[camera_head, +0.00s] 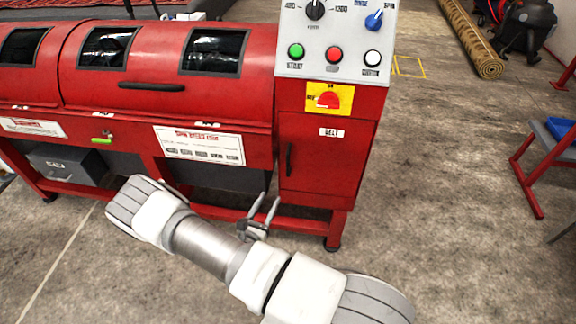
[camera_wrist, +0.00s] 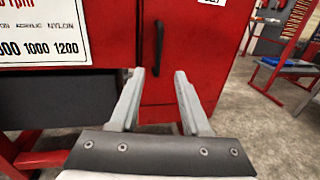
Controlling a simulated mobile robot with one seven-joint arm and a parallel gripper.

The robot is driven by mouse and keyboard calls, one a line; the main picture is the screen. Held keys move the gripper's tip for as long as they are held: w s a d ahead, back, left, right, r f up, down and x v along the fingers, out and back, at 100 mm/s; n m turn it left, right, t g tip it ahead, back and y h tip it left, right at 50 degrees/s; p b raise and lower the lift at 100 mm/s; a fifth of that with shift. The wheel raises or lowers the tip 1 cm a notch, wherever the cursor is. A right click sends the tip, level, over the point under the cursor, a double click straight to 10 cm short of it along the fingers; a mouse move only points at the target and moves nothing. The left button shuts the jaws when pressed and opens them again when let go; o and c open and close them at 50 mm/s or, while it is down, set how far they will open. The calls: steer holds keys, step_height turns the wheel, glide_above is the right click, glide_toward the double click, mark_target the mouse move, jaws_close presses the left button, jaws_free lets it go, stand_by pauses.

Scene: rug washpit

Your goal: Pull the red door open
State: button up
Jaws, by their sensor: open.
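The red door (camera_head: 322,172) is a small panel labelled "BELT", low on the right end of the red machine. It looks shut. Its dark vertical handle (camera_head: 289,159) is near the door's left edge. In the wrist view the red door (camera_wrist: 190,45) fills the upper middle, and the handle (camera_wrist: 158,47) stands upright just beyond the fingertips, in line with the gap between them. My gripper (camera_head: 265,209) is in front of the machine, to the lower left of the door. In the wrist view my gripper (camera_wrist: 158,75) is open and empty, with its fingers apart from the handle.
The control panel (camera_head: 335,38) with knobs and buttons is above the door. A yellow plate with a red switch (camera_head: 329,98) sits between them. A red stand with a blue tray (camera_head: 562,130) is at right. The concrete floor (camera_head: 435,190) between is clear.

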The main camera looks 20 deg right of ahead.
mark_target(288, 174)
steer(key=b+x, duration=0.1)
steer(key=x, duration=0.7)
steer(key=b+x, duration=0.2)
steer(key=x, duration=0.7)
steer(key=shift+w+f, duration=0.2)
steer(key=shift+f, duration=0.05)
jaws_close()
stand_by(0.6)
